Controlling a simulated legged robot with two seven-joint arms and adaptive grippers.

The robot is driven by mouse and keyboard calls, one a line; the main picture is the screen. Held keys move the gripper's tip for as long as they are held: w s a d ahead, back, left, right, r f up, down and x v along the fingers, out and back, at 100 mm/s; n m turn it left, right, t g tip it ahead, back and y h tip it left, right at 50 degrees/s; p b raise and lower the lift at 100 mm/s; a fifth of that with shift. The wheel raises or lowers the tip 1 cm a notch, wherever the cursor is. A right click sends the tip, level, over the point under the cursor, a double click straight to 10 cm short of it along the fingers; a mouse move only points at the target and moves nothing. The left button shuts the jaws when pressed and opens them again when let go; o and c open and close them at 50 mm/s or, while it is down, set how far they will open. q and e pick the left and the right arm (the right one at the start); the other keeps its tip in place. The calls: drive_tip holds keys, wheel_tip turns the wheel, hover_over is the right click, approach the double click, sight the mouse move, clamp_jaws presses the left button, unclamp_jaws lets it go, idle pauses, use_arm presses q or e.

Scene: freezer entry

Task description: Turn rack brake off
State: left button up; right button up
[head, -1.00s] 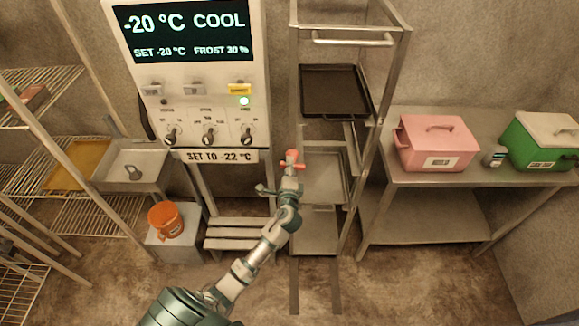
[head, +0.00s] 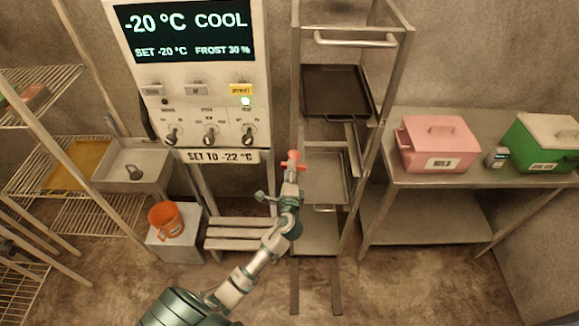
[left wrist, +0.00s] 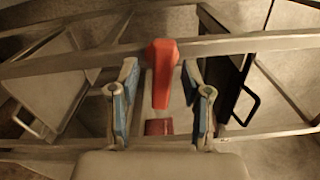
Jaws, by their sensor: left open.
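The rack (head: 297,120) is a tall metal frame holding trays. A red brake lever (head: 293,158) shows on its left front side in the head view. In the left wrist view the red lever (left wrist: 161,80) hangs from a rack bar, its long part pointing down the picture. My left gripper (left wrist: 160,78) is open, with one blue-padded finger on each side of the lever and visible gaps between. In the head view the left gripper (head: 280,192) is just below the lever. A smaller red part (left wrist: 158,127) lies lower between the fingers. My right gripper is not in view.
A control panel (head: 200,100) with a display and knobs stands left of the rack. A steel table (head: 400,180) on the right holds a pink box (head: 437,145) and a green box (head: 545,145).

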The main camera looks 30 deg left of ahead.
use_arm(q)
drive_tip(key=v, duration=0.9)
drive_tip(key=shift+s+d, duration=0.2)
drive_tip(key=shift+s, duration=0.05)
drive_tip(key=d+f+g+h, duration=0.3)
drive_tip(key=f+g+h, duration=0.1)
drive_tip(key=f, duration=2)
drive_tip(key=s+d+f+n+g+h, duration=0.1)
drive_tip(key=s+f+g+h, duration=0.1)
drive_tip(key=s+f, duration=0.5)
drive_tip(key=s+d+f+n+g+h, duration=0.1)
drive_tip(key=s+d+f+n+g, duration=0.15)
drive_tip(key=f, duration=0.85)
drive_tip(key=s+f+n+g, duration=0.2)
drive_tip(key=s+f, duration=0.4)
drive_tip(key=s, duration=0.6)
drive_tip(key=s+f+n+g+h, duration=0.1)
drive_tip(key=s+f+n+g, duration=0.1)
drive_tip(key=s+f, duration=0.4)
drive_tip(key=s+f+n+g+h, duration=0.1)
drive_tip(key=s+f, duration=0.6)
drive_tip(key=s, duration=1)
drive_tip(key=n+g, duration=0.1)
drive_tip(key=n, duration=0.1)
drive_tip(key=shift+s+n, duration=0.3)
drive_tip(key=shift+n, duration=0.05)
drive_tip(key=shift+w, duration=0.1)
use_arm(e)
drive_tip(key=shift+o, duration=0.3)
